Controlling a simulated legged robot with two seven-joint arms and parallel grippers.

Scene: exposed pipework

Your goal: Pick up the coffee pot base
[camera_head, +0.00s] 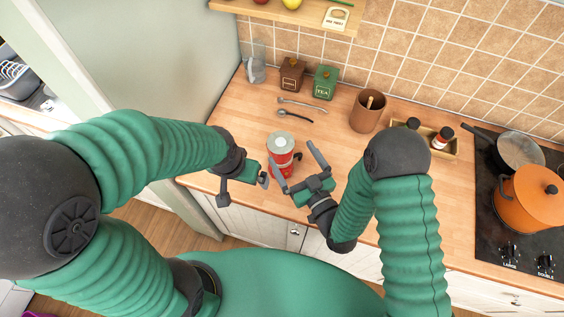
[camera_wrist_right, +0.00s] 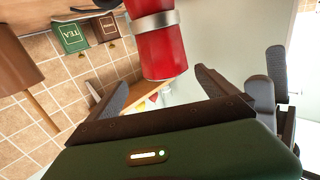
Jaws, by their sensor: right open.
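The coffee pot base (camera_head: 283,155) is a red cylinder with a pale round top, upright near the counter's front edge. In the right wrist view, tilted over, the red body (camera_wrist_right: 162,50) with a silver band shows just beyond the fingers. My right gripper (camera_head: 298,167) is open and empty, its fingers pointing toward the pot from the front right; any contact is unclear. My left gripper (camera_head: 243,190) is to the left of and in front of the pot, its fingers apart and empty. It also appears in the right wrist view (camera_wrist_right: 268,80).
Brown (camera_head: 291,73) and green TEA (camera_head: 326,82) canisters stand near the wall. A brown cup (camera_head: 367,110) and a wooden tray (camera_head: 453,149) are to the right, before the stove (camera_head: 490,215) with an orange pot (camera_head: 530,198).

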